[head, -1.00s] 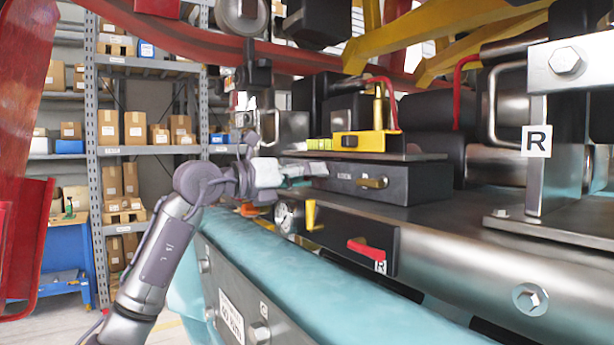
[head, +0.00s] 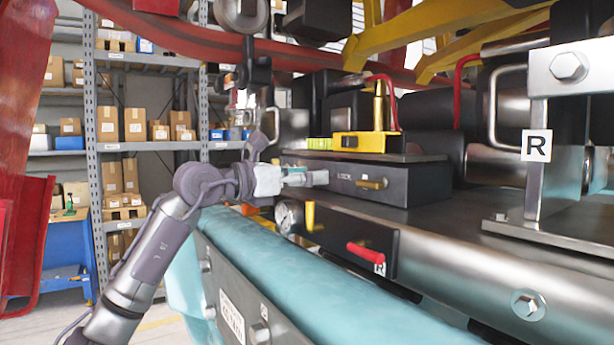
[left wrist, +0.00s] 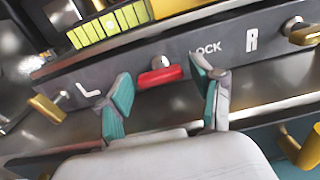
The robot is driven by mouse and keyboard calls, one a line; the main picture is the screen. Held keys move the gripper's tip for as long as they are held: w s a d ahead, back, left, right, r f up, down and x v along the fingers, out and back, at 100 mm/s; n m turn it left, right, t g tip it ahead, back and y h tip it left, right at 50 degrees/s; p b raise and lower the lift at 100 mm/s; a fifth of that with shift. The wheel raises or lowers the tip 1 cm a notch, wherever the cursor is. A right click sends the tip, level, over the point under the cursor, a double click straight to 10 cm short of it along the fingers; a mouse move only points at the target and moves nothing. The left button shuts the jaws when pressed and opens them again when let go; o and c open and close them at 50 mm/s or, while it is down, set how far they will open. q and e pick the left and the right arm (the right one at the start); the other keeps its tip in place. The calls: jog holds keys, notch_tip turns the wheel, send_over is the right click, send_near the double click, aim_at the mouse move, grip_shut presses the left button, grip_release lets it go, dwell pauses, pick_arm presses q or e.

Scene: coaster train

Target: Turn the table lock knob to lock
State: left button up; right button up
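The dark lock panel (head: 415,185) is lettered "LOCK" in the head view. In the left wrist view the panel (left wrist: 140,100) shows "L", "LOCK" and "R". A red knob (left wrist: 160,76) sits on it beside the word "LOCK", lying nearly along the panel. My left gripper (head: 322,178) is at the panel's left part and hides the red knob in the head view. In the left wrist view my left gripper (left wrist: 162,85) is open, with its teal-padded fingers on either side of the red knob and gaps visible. My right gripper is not in view.
A brass knob (head: 374,183) is on the panel's right side; another brass knob (left wrist: 45,110) is by the "L". Below are a gauge (head: 287,217), a yellow handle (head: 310,216) and a red lever (head: 365,254). A yellow block (head: 365,144) stands above the panel.

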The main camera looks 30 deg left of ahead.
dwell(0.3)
pick_arm(q)
jog(key=v, duration=1.2)
dwell(0.6)
